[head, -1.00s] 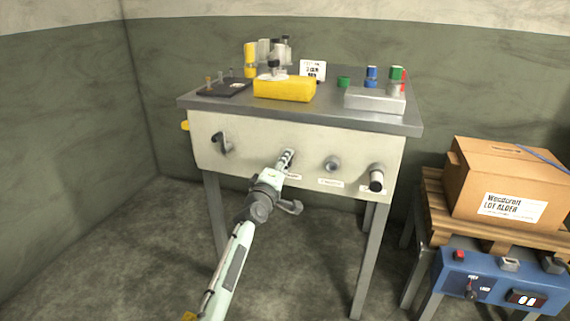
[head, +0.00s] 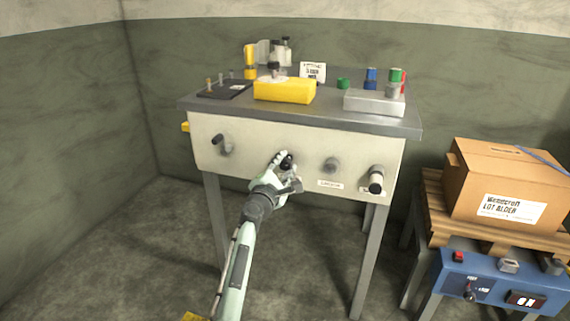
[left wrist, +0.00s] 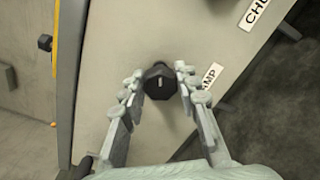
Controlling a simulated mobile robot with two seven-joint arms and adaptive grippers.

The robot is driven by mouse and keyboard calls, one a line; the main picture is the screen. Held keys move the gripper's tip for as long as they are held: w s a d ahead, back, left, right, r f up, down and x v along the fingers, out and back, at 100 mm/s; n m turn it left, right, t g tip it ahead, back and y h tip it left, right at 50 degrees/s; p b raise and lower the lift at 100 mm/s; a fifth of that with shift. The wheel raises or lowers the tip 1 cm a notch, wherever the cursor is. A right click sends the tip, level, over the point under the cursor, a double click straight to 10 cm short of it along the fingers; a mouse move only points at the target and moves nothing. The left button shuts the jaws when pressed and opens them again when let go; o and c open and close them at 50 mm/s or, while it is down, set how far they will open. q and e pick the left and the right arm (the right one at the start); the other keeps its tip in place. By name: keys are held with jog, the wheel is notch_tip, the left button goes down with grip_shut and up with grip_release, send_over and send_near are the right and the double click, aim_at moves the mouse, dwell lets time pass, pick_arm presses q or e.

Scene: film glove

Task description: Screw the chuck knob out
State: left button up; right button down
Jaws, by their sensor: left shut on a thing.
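My left gripper (head: 286,163) is at the front panel (head: 250,165) of the workbench. Its fingers (left wrist: 160,88) are closed on both sides of a dark faceted knob (left wrist: 158,80), which also shows in the head view (head: 287,161). A partly hidden label (left wrist: 212,75) beside this knob ends in "MP". A separate label (left wrist: 256,12) starting "CHU" is at the top of the left wrist view. A grey round knob (head: 331,165) to the right, with a label (head: 330,184) below it, is free of the gripper. My right gripper is out of view.
A crank handle (head: 222,144) is left on the panel and a silver knob with a black end (head: 376,179) is right. A yellow block (head: 284,91) and a grey box (head: 374,102) stand on the benchtop. A cardboard box (head: 508,180) on a pallet stands right.

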aim_at(285, 158)
pick_arm(q)
jog(key=shift+w+r+n, duration=0.1)
jog(key=shift+r+n, duration=0.25)
jog(key=shift+n, duration=0.35)
jog(key=o, duration=1.2)
jog(key=shift+f, duration=0.3)
notch_tip(285, 158, up, 10)
jog(key=shift+r, duration=0.1)
